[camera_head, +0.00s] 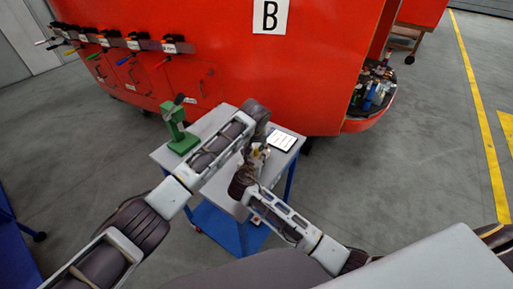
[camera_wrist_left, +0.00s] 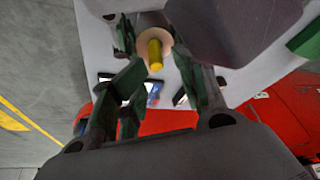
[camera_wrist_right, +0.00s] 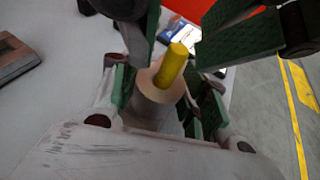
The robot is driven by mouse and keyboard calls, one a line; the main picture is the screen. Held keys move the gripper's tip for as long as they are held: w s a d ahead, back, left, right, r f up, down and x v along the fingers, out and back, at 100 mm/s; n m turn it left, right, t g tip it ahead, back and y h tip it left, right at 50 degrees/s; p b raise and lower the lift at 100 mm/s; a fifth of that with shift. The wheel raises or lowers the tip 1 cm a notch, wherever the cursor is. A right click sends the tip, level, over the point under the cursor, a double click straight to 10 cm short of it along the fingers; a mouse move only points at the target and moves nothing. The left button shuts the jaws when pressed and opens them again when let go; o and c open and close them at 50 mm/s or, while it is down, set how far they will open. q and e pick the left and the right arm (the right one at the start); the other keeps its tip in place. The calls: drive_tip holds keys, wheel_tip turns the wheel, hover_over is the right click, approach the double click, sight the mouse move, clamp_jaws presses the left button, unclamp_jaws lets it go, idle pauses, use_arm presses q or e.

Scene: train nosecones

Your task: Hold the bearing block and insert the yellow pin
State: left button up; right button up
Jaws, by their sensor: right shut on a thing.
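The bearing block, a beige round piece (camera_wrist_right: 160,95), is in the right wrist view. My right gripper (camera_wrist_right: 163,92) is shut on it, its green-padded fingers on either side. The yellow pin (camera_wrist_right: 172,64) stands in the block's top, with a length sticking out. In the left wrist view the pin (camera_wrist_left: 155,55) points towards the camera, with the block's round beige face (camera_wrist_left: 152,36) behind it. My left gripper (camera_wrist_left: 153,70) is open, its fingers apart on either side of the pin. In the head view both hands meet over the table, mostly hidden by my arms.
The grey table (camera_head: 225,125) has a blue frame. A green press-like tool (camera_head: 178,130) stands on its left and a white tablet (camera_head: 283,140) lies at its right. A red train body (camera_head: 240,70) stands behind. A brown object (camera_wrist_right: 15,58) lies at the right wrist view's left.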

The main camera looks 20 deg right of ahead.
use_arm(q)
drive_tip(key=shift+r, duration=2.9)
use_arm(e)
drive_tip(key=shift+d+f, duration=0.1)
drive_tip(key=shift+f, duration=0.1)
use_arm(q)
drive_tip(key=shift+f, duration=0.1)
use_arm(e)
drive_tip(key=o, duration=1.5)
drive_tip(key=shift+s, duration=0.1)
drive_tip(key=shift+s+a+r, duration=0.25)
drive_tip(key=shift+s+a, duration=0.15)
drive_tip(key=v, duration=1)
drive_tip(key=shift+s+r, duration=0.2)
drive_tip(key=shift+r, duration=0.05)
use_arm(q)
drive_tip(key=shift+s, duration=0.1)
use_arm(e)
drive_tip(key=shift+s+a, duration=0.1)
